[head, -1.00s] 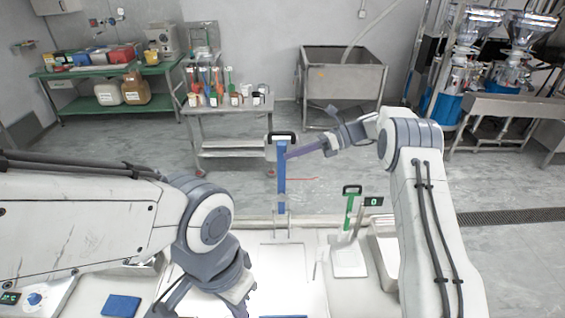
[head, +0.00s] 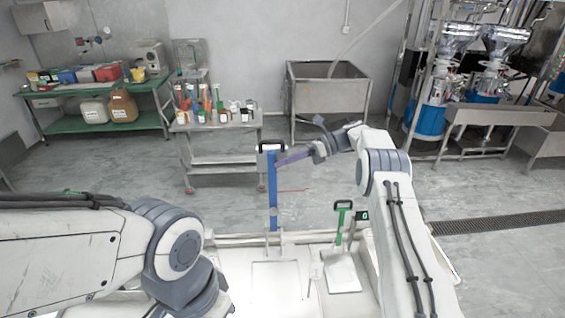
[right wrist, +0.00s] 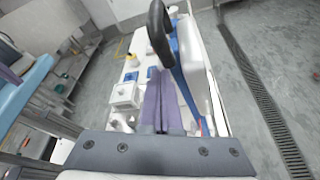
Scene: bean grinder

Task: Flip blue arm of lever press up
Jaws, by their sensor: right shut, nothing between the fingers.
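The lever press's blue arm (head: 272,190) stands upright at the back edge of the white worktable, with a black handle (head: 271,147) at its top. My right gripper (head: 281,161) has its purple fingers shut and empty, right beside the upper blue arm, just below the handle. In the right wrist view the shut fingers (right wrist: 162,90) point toward the black loop handle (right wrist: 158,30), with the blue arm (right wrist: 178,62) just to their right. I cannot tell whether they touch it. My left arm shows at the lower left; its gripper is out of the picture.
A pale panel (head: 275,285) lies in front of the blue arm. Beyond the worktable, a steel cart (head: 215,122) and a steel tub (head: 328,92) stand on open grey floor.

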